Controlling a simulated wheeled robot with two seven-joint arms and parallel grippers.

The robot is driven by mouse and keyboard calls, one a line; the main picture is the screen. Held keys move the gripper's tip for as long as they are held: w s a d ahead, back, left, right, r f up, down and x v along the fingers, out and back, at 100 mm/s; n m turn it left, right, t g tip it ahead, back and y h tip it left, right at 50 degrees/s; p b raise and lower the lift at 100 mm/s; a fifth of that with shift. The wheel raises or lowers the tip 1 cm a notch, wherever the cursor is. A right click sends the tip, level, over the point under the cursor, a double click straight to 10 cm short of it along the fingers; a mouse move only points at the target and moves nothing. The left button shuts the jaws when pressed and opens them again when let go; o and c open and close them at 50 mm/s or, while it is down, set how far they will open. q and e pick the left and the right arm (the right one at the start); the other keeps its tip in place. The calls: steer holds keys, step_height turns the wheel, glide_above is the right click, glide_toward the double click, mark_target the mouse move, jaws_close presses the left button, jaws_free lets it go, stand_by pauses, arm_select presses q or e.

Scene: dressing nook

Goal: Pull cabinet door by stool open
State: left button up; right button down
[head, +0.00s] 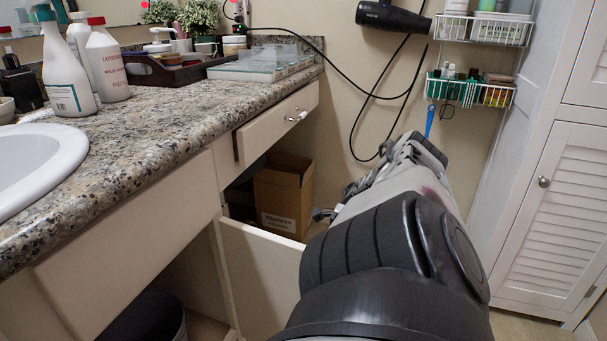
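The white cabinet door (262,272) under the counter stands swung out from the cabinet front, and the space behind it is exposed. A small metal knob (319,213) shows at the door's upper right, next to my arm. My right arm reaches in from the bottom and covers the door's right part. Grey parts at its far end (362,186) lie close to the knob, but I cannot make out the fingers or whether they touch it. My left gripper is out of view. No stool can be seen.
A cardboard box (284,195) stands inside the cabinet. A drawer (276,122) with a knob sits above the opening. The granite counter (170,118) holds bottles and a tray. A dark bin (147,316) is below. A louvered cabinet (560,200) stands at right.

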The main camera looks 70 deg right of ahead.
steer(key=shift+d, duration=0.2)
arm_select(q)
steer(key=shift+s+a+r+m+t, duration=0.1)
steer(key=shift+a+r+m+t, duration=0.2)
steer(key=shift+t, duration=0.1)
arm_select(e)
steer(key=c, duration=1.5)
jaws_free()
